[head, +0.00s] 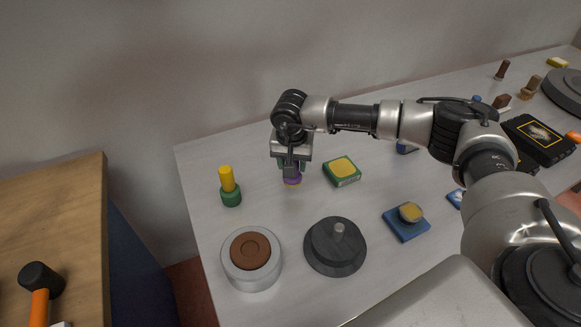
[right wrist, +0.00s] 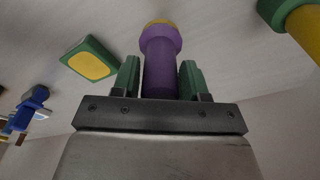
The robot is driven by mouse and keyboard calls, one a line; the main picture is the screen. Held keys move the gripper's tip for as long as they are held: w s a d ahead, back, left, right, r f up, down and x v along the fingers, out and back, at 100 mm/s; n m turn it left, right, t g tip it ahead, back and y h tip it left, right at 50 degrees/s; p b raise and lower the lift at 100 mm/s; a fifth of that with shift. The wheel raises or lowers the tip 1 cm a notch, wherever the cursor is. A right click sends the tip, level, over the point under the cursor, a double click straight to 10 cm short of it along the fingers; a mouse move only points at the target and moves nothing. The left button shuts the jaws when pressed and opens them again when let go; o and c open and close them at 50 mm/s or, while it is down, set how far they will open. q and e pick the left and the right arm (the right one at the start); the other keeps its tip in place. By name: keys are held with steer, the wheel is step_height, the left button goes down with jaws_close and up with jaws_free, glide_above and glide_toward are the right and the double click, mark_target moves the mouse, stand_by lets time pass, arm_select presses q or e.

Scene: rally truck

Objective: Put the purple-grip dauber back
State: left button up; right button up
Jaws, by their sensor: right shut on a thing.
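The purple-grip dauber (head: 292,181) is held by my right gripper (head: 291,166) near the back of the grey table. In the right wrist view the purple dauber (right wrist: 160,65) is between the green fingertips of the right gripper (right wrist: 160,80), with a yellowish end pointing away from the palm. Its far end looks close to the tabletop; I cannot tell whether it touches. My left gripper is not in view.
A green block with a yellow top (head: 342,169) lies right of the dauber, and a yellow-and-green upright piece (head: 230,187) stands left. In front are a silver tin with a brown disc (head: 252,284), a dark round lid (head: 336,262) and a blue block (head: 406,230).

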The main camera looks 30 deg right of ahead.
steer(key=shift+w+d+f, duration=0.15)
steer(key=shift+w+f, duration=0.45)
steer(key=shift+w, duration=0.35)
step_height(320, 180, down, 3)
steer(key=shift+r+p, duration=0.15)
steer(key=shift+p, duration=0.4)
steer(key=shift+f, duration=0.4)
steer(key=shift+f, duration=0.25)
steer(key=o, duration=0.9)
steer(key=shift+r, duration=0.1)
